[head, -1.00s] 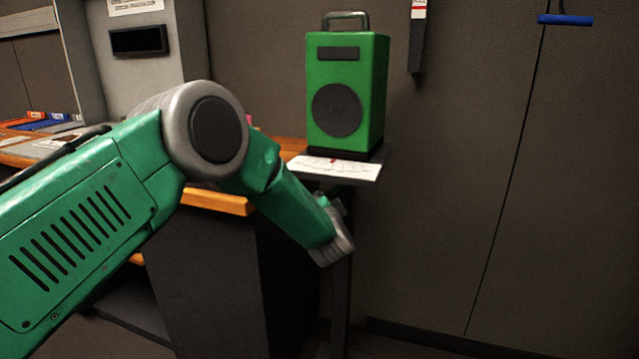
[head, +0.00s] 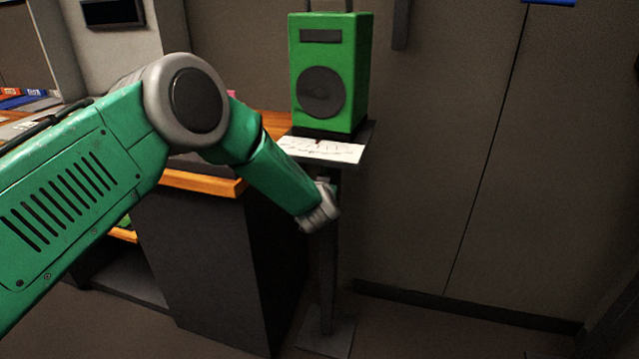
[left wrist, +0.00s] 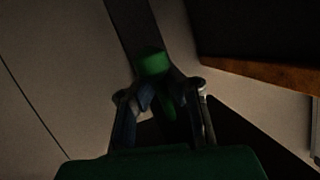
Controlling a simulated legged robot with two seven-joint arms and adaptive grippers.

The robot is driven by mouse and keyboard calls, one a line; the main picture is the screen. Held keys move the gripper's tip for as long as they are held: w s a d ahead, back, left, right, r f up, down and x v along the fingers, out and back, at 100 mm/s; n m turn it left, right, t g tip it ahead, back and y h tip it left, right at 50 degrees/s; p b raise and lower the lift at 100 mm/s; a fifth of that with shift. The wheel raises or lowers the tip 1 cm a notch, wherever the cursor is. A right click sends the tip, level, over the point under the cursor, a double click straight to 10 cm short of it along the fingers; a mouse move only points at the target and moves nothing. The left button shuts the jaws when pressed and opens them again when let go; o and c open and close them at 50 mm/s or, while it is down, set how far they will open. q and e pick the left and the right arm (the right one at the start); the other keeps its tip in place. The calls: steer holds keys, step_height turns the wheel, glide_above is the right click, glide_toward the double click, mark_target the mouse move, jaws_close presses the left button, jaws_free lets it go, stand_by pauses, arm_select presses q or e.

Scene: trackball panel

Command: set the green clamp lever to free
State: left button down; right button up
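A green part (left wrist: 153,64), which looks like the clamp lever, shows in the left wrist view on a dark post. It lies just beyond my left gripper (left wrist: 165,88), and a narrow green strip also shows between the fingers. The fingers slant inward toward each other. It is too dark to tell whether they touch the green part or grip it. In the head view the end of my left arm (head: 320,208) is at the stand's post, below its small shelf. The lever is hidden in the head view. My right gripper is not in view.
A green speaker-like box (head: 330,75) stands on the small shelf, with a white paper (head: 322,149) at its front edge. A dark cabinet (head: 215,255) with an orange-edged top is left of the post (head: 328,270). The floor to the right is clear.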

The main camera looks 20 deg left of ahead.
arm_select(q)
steer(key=shift+s+d+f+n+h, duration=0.1)
steer(key=shift+d+f+n+h, duration=0.05)
steer(key=shift+f+n+h, duration=0.15)
stand_by(0.4)
steer(key=c, duration=1.6)
jaws_free()
steer(key=shift+r, duration=0.1)
steer(key=shift+r, duration=0.1)
steer(key=shift+s+d+r, duration=0.1)
steer(key=shift+s+r, duration=0.05)
steer(key=shift+s, duration=0.2)
steer(key=v, duration=1.1)
steer(key=shift+d, duration=0.1)
